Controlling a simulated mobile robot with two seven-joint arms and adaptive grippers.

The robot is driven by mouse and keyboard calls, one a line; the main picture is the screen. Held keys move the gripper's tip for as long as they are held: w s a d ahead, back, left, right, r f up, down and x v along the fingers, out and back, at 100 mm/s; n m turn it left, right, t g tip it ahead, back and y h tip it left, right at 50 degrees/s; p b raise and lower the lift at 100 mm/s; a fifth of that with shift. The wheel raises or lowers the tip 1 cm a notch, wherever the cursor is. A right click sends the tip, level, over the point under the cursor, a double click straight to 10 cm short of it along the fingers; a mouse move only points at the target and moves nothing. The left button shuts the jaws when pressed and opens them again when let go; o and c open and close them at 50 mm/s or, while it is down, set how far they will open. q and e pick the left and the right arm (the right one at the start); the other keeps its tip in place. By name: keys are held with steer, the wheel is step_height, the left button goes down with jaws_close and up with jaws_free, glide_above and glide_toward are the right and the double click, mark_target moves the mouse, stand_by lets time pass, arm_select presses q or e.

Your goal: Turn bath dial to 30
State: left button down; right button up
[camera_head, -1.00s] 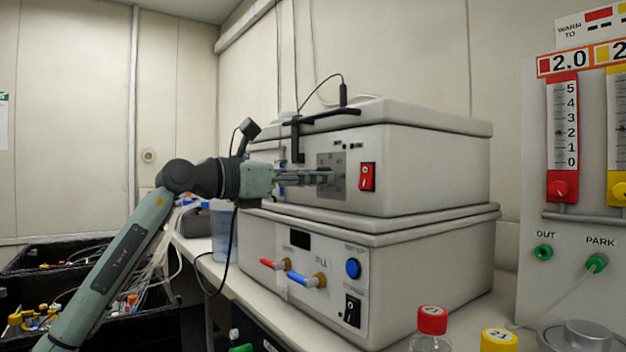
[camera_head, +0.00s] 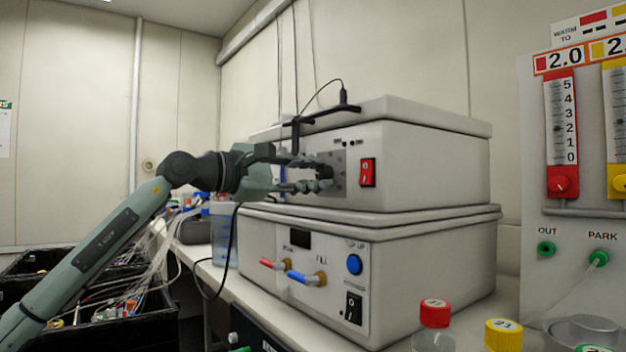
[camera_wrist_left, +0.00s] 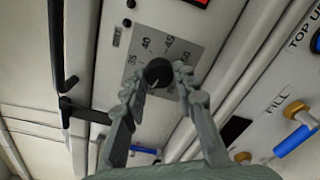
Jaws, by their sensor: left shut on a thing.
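The bath dial (camera_wrist_left: 158,73) is a round black knob on a grey scale plate (camera_wrist_left: 163,45), on the front of the upper white unit. In the wrist view the plate carries numbers that read about 35, 40 and 45; which one the dial points to I cannot tell. My left gripper (camera_wrist_left: 156,80) is shut on the dial, with one finger at each side of it. In the head view the left gripper (camera_head: 316,173) reaches in from the left, fingers one above the other around the dial (camera_head: 325,171). My right gripper is not in view.
A red switch (camera_head: 368,173) sits right of the dial. A black bracket (camera_head: 296,135) hangs close above the gripper. The lower unit (camera_head: 430,265) has red and blue taps. Capped bottles (camera_head: 434,315) and a panel with gauges (camera_head: 560,285) stand at the right.

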arm_select(q)
steer(key=m, duration=0.5)
steer(key=shift+b, duration=0.4)
steer(key=shift+m, duration=0.4)
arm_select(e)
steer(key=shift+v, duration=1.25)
arm_select(q)
steer(key=shift+r, duration=0.1)
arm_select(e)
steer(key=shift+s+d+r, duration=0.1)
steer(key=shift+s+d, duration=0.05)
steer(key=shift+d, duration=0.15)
arm_select(q)
steer(key=c, duration=1.2)
jaws_free()
steer(key=shift+a, duration=0.1)
steer(key=shift+s+a, duration=0.15)
steer(key=shift+a, duration=0.1)
steer(key=v, duration=1.1)
steer(key=shift+s+a, duration=0.1)
steer(key=shift+s, duration=0.05)
